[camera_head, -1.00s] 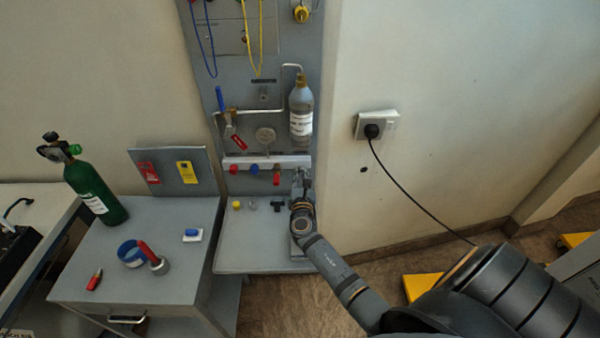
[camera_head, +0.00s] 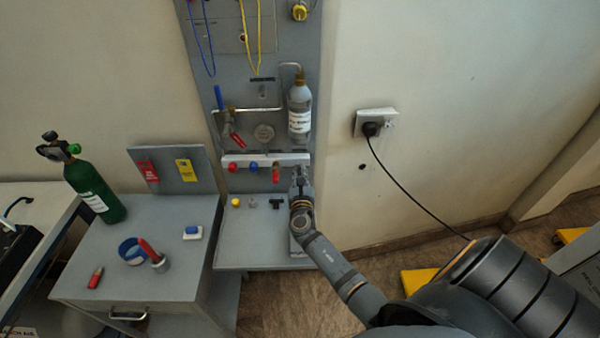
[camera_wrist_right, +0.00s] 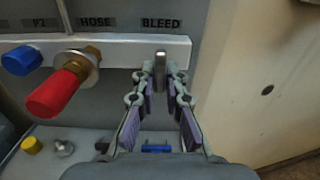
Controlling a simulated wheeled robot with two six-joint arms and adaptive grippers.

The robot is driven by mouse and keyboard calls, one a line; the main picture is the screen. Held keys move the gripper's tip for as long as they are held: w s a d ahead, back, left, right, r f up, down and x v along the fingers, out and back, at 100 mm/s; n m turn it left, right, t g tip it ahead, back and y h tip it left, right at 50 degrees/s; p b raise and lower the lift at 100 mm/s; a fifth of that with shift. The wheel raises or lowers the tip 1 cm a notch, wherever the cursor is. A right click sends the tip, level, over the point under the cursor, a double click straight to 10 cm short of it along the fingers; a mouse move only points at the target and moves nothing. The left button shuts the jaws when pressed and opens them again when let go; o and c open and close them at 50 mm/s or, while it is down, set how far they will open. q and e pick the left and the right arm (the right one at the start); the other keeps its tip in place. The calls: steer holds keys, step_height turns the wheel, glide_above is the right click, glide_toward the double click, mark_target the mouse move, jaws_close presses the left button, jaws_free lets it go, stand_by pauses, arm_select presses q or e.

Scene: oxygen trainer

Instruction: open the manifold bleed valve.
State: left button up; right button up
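The manifold (camera_head: 240,160) is a pale bar on the grey wall panel, with several fittings along it. Below that label is the bleed valve's small upright metal lever (camera_wrist_right: 160,68). My right gripper (camera_wrist_right: 161,76) is open, with its fingertips on either side of the lever; whether they touch it I cannot tell. In the head view my right gripper (camera_head: 299,178) is at the manifold's right end and hides the valve. My left gripper is not in view.
Left of the valve are a red-capped hose fitting (camera_wrist_right: 58,92) and a blue cap (camera_wrist_right: 21,60). A grey bottle (camera_head: 300,108) hangs above. Small caps (camera_head: 236,202) lie on the shelf below. A wall socket with cable (camera_head: 375,123) is to the right.

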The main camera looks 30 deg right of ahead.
steer(key=o, duration=0.4)
steer(key=shift+c, duration=0.2)
steer(key=v, duration=1.2)
